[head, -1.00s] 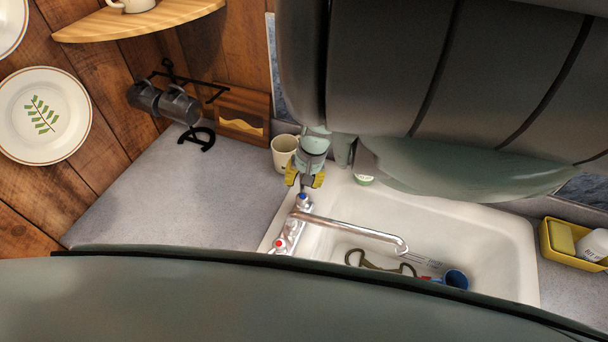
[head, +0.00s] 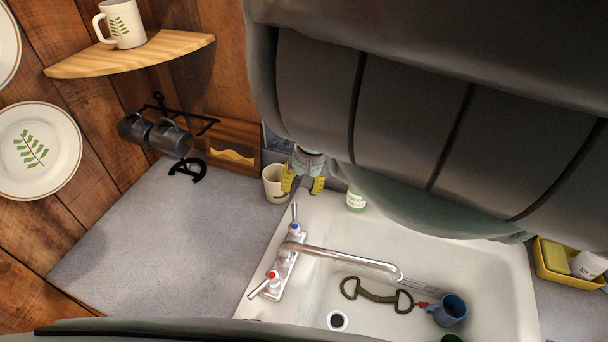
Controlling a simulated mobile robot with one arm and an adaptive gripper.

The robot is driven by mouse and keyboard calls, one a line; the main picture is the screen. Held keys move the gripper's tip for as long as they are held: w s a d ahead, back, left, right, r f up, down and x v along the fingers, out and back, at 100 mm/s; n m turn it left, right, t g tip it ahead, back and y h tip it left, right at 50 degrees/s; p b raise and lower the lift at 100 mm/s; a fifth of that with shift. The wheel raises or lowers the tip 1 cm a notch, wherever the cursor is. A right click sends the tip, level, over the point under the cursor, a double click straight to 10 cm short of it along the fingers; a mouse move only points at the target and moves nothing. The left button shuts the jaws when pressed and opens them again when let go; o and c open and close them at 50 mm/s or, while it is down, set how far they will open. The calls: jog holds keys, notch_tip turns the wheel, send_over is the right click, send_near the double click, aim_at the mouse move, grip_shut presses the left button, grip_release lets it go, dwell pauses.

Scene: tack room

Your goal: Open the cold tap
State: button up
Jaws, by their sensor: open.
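The chrome mixer tap (head: 340,256) stands on the left rim of the white sink. The cold tap (head: 294,228) has a blue cap at its far end, and its lever points away toward the wall. The hot tap (head: 272,276) has a red cap at the near end, and its lever points to the lower left. No water shows at the spout. My gripper (head: 303,186) is open, its two yellow fingertips spread just beyond the cold lever's tip. It looks empty. I cannot tell its height above the lever. My arm hides the wall behind.
A beige mug (head: 274,184) stands close left of my gripper, and a green-and-white container (head: 355,200) to its right. The sink (head: 420,235) holds a bridle bit (head: 378,297) and a blue mug (head: 450,309).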

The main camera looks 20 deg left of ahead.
jog(key=r, duration=0.3)
jog(key=shift+w+d+r, duration=0.1)
jog(key=shift+d+r, duration=0.05)
jog(key=shift+d, duration=0.2)
dwell(0.5)
